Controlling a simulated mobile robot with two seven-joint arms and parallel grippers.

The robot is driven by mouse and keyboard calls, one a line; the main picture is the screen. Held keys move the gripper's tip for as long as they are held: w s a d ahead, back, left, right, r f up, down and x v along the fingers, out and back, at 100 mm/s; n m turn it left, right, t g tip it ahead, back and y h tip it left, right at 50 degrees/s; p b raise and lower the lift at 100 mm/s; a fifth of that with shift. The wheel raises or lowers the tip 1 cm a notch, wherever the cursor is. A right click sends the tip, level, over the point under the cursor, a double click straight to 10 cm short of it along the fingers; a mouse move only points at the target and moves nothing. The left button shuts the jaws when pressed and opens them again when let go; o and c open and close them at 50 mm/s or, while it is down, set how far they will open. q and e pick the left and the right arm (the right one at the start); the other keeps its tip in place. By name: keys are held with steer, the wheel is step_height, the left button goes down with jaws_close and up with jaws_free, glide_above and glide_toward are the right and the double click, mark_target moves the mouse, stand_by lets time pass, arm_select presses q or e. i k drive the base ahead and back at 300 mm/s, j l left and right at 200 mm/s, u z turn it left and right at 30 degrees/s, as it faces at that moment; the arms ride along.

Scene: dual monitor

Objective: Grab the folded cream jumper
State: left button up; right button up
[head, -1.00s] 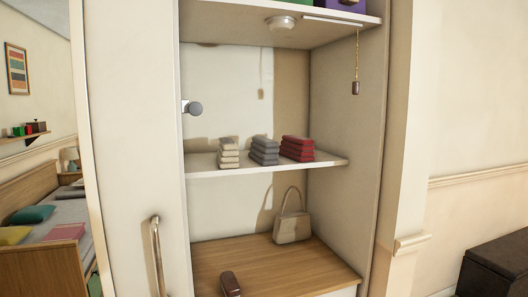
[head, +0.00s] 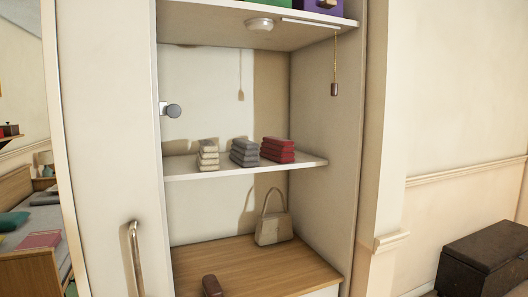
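A stack of folded cream cloth, which looks like the cream jumper (head: 208,155), sits at the left of the middle shelf (head: 185,171) in the open wardrobe. A folded grey stack (head: 245,153) is just right of it, and a folded red stack (head: 278,150) is further right. I cannot tell whether each stack is one garment or several. Neither of my grippers is in view.
A beige handbag (head: 273,227) and a dark brown object (head: 212,286) stand on the wooden lower surface (head: 250,262). A pull cord (head: 334,88) hangs at the right. A door with a handle (head: 136,257) borders the left. A dark chest (head: 485,257) stands right.

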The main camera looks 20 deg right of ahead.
mark_target(207, 160)
steer(key=i, duration=0.25)
steer(key=i+z, duration=0.7)
steer(key=k+l, duration=0.05)
